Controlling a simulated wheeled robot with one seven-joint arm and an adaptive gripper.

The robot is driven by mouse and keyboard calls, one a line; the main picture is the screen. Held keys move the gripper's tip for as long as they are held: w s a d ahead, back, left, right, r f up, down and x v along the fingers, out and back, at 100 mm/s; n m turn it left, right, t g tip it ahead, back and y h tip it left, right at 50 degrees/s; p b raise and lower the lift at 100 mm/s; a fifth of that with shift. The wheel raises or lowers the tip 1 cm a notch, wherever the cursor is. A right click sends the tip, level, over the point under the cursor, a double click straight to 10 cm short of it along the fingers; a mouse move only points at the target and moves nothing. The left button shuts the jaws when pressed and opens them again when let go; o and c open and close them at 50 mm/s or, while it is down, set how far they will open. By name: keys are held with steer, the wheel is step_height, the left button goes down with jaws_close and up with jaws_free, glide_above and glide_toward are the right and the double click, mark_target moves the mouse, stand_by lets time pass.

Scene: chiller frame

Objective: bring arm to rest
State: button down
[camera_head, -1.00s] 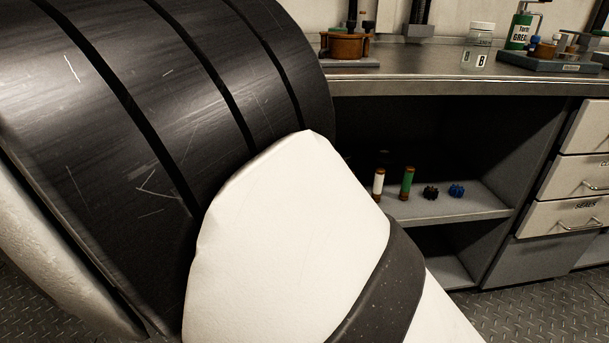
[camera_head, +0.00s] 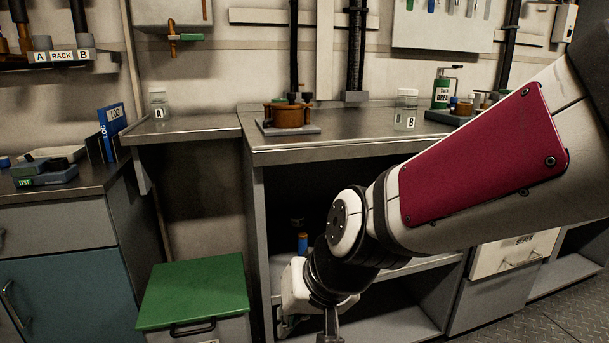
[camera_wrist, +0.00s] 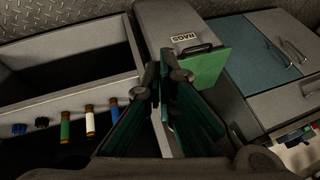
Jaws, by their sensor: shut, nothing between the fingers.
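My arm (camera_head: 470,190) reaches in from the right of the head view, bent down at a dark wrist joint in front of the open bench shelves. My gripper shows only in part at the bottom edge of the head view, (camera_head: 330,325). In the wrist view my gripper (camera_wrist: 163,72) has its dark green fingers together with nothing between them. It hangs in free air in front of the shelf unit (camera_wrist: 85,85) and the grey bin with a green lid (camera_wrist: 208,68).
The green-lidded bin (camera_head: 195,290) stands at the lower left. The steel bench (camera_head: 350,150) holds a brown fixture (camera_head: 288,114), jar B (camera_head: 405,110) and a grease bottle (camera_head: 441,92). Several small cylinders, one white (camera_wrist: 90,122), stand on the shelf beside my gripper.

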steer(key=s+d+r+m+g+h, duration=0.1)
steer(key=s+d+r+g+h, duration=0.15)
steer(key=s+d, duration=0.85)
steer(key=s+d+r+m+g+h, duration=0.1)
steer(key=s+d+r+h, duration=0.15)
steer(key=s+d, duration=0.9)
step_height(320, 180, up, 38)
steer(key=t+p, duration=0.3)
steer(key=p, duration=3.4)
steer(key=shift+a+r+t+y, duration=0.25)
steer(key=shift+a+t+y, duration=0.1)
steer(key=shift+a+y, duration=0.1)
